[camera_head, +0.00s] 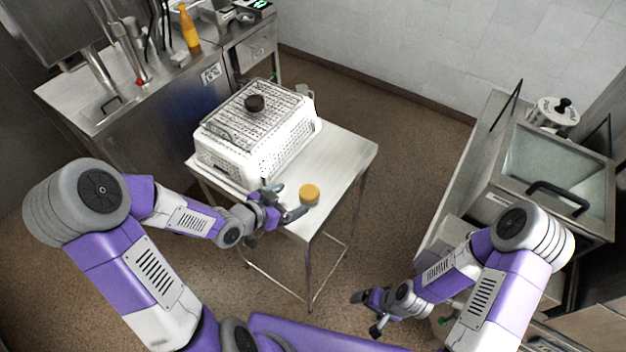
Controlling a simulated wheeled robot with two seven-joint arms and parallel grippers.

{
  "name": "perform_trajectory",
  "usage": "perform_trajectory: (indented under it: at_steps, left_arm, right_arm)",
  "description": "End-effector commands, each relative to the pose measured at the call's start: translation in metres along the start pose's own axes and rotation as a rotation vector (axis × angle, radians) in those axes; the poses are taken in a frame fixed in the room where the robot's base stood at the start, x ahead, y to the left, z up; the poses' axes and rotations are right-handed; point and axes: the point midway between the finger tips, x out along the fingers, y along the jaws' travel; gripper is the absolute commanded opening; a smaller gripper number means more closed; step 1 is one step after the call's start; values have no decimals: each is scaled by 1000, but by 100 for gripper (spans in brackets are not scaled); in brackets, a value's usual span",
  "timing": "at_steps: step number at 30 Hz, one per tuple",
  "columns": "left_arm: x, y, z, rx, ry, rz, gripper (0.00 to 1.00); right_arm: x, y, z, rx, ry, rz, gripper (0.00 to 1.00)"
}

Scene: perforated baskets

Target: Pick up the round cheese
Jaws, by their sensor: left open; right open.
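The round cheese (309,191) is a small orange-yellow disc near the front right part of the metal table (345,160). My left gripper (292,201) is over the table's front edge, just left of the cheese. Its fingers are open, and one finger reaches close to the cheese; I cannot tell whether it touches. My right gripper (366,312) is open and empty, low at the right, away from the table.
A steel counter (160,90) with an orange bottle (188,27) is at the back left. A fryer-like unit (560,170) stands at the right.

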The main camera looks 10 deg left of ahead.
Motion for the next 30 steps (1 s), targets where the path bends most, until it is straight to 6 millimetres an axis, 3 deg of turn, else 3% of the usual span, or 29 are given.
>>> perform_trajectory:
  at_steps: [15,24,30]
  left_arm:
    - [66,3,-4,-3,-1,4,91]
    - [71,2,-5,-2,-1,1,91]
    - [70,2,-5,-2,-1,1,60]
  right_arm:
    - [7,3,0,0,-1,0,90]
    - [7,3,0,0,0,0,90]
    - [7,3,0,0,0,0,90]
